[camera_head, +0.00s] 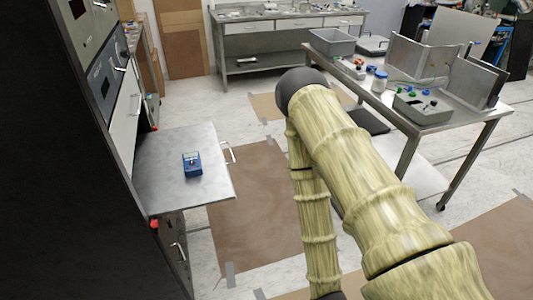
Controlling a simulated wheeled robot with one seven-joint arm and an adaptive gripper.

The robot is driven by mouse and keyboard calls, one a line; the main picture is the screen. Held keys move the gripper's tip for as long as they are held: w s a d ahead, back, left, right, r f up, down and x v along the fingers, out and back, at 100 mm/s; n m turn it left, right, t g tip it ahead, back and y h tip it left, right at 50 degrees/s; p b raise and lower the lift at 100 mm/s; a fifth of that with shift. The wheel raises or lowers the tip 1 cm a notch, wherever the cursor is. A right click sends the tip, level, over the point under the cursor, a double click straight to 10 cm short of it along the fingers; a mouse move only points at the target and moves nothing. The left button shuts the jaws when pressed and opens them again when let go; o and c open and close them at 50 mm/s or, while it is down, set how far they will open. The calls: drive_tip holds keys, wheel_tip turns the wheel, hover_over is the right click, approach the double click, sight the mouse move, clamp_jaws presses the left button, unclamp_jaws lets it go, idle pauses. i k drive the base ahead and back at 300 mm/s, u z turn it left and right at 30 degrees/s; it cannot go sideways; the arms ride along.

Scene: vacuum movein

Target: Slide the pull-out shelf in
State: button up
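The pull-out shelf (165,180) is a flat grey metal plate sticking out to the right from the dark cabinet (60,170) at the left. A pale handle (229,152) sits on its outer right edge. A small blue box (192,164) with a dark top stands on the shelf, near its middle. My arm, wrapped in a yellowish ribbed cover, rises from the lower right and bends near the picture's centre, to the right of the shelf. My gripper is not visible; nothing of mine touches the visible part of the shelf.
A metal table (425,122) with a grey bin (332,42), metal plates and small parts stands at the right. A workbench (280,30) is at the back. Brown floor sheets (250,210) lie between cabinet and table, with open floor in front of the shelf.

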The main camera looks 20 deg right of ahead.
sight(159, 179)
drive_tip(key=z, duration=2)
drive_tip(key=i, duration=1.25)
drive_tip(key=u, duration=2.6)
drive_tip(key=k, duration=0.55)
drive_tip(key=z, duration=0.55)
drive_tip(key=i, duration=0.45)
drive_tip(key=u, duration=0.05)
